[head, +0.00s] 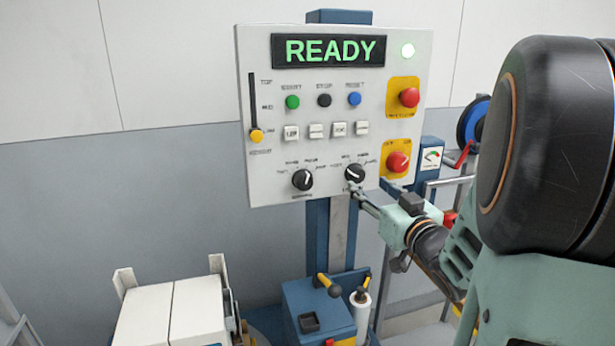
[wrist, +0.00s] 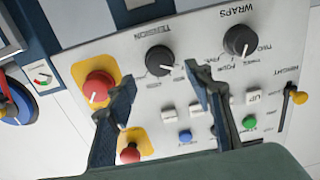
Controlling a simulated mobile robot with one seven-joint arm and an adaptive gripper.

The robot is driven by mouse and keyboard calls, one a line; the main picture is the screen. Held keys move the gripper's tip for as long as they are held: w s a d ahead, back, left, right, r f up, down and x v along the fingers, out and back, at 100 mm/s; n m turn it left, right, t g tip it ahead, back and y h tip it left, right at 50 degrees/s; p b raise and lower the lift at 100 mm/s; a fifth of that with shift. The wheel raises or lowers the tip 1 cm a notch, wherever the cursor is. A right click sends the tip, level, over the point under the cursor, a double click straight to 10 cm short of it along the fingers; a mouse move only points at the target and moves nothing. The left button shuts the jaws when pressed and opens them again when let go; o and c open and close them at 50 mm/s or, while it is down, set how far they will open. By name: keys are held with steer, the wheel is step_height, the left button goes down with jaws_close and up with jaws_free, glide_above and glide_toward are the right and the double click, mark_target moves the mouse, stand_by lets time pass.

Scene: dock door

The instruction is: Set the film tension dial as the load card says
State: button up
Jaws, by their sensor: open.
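The tension dial (head: 355,174) is the right one of two black knobs low on the white panel. It also shows in the wrist view (wrist: 160,60), where the panel appears upside down and the label TENSION is readable. Its white pointer mark aims up and left in the head view; the scale words are too small to read. My gripper (head: 356,191) is open and empty in front of this dial. In the wrist view its fingertips (wrist: 160,78) stand either side of the knob with gaps; I cannot tell their depth. No load card can be made out.
The wraps dial (head: 303,180) sits close left of the tension dial. A red knob on a yellow plate (head: 398,162) is close right. Small white buttons (head: 325,130) and a yellow slider (head: 257,136) are nearby. The screen (head: 328,50) reads READY. White boxes (head: 170,315) stand below left.

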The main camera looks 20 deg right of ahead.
mark_target(359, 177)
steer(key=w, duration=0.5)
steer(key=shift+w+a, duration=0.1)
steer(key=shift+w, duration=0.3)
steer(key=shift+c, duration=0.6)
steer(key=c, duration=1)
